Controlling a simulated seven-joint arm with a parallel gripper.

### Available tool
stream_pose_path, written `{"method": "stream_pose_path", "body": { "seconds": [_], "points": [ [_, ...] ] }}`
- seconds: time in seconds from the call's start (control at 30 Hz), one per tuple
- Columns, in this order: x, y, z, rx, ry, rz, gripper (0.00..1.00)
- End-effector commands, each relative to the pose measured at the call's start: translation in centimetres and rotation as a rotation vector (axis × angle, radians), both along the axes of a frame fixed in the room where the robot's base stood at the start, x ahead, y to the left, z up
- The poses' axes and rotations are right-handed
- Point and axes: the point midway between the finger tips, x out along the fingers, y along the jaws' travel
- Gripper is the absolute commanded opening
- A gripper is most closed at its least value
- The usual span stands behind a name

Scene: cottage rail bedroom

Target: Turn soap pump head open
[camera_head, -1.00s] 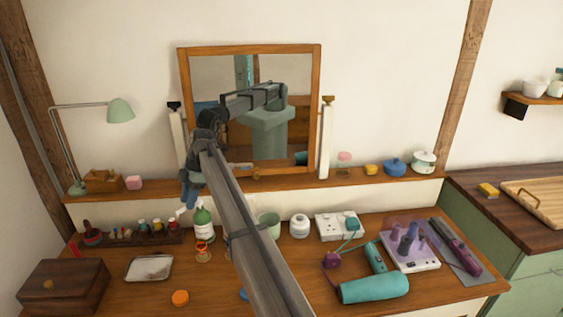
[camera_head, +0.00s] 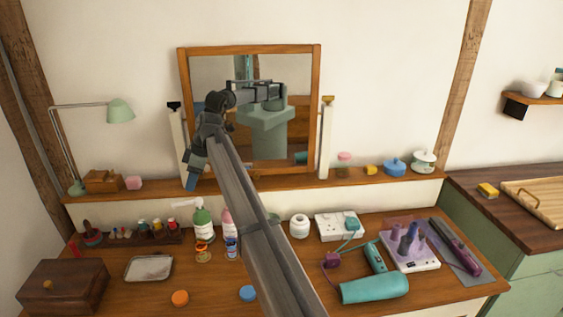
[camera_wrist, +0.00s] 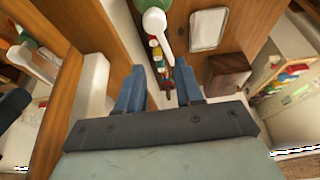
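The soap pump is a green bottle with a white label (camera_head: 203,226), standing upright on the dresser, left of my arm. Its white pump head (camera_head: 187,203) has a spout pointing left in the head view. In the wrist view the white pump head (camera_wrist: 155,22) shows at the top, beyond the fingertips, with a bit of green bottle (camera_wrist: 144,4) above it. My gripper (camera_head: 192,181), with blue fingers, hangs above and behind the pump head, near the shelf. In the wrist view my gripper (camera_wrist: 160,72) is open, its fingers apart with nothing held between them.
A pink bottle (camera_head: 229,218) stands right beside the soap bottle. A rack of small bottles (camera_head: 130,236) is to the left, with a metal tray (camera_head: 149,268) and wooden box (camera_head: 65,286) in front. The mirror (camera_head: 250,70) and shelf (camera_head: 290,180) rise behind.

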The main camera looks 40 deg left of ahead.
Motion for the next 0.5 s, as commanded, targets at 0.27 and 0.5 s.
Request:
{"method": "stream_pose_path", "body": {
  "seconds": [0.27,0.5],
  "points": [
    [1.2,-1.2,4.3,0.002,0.000,0.001,0.36],
    [2.8,-2.6,6.8,-0.001,0.001,-0.010,0.36]
  ]
}}
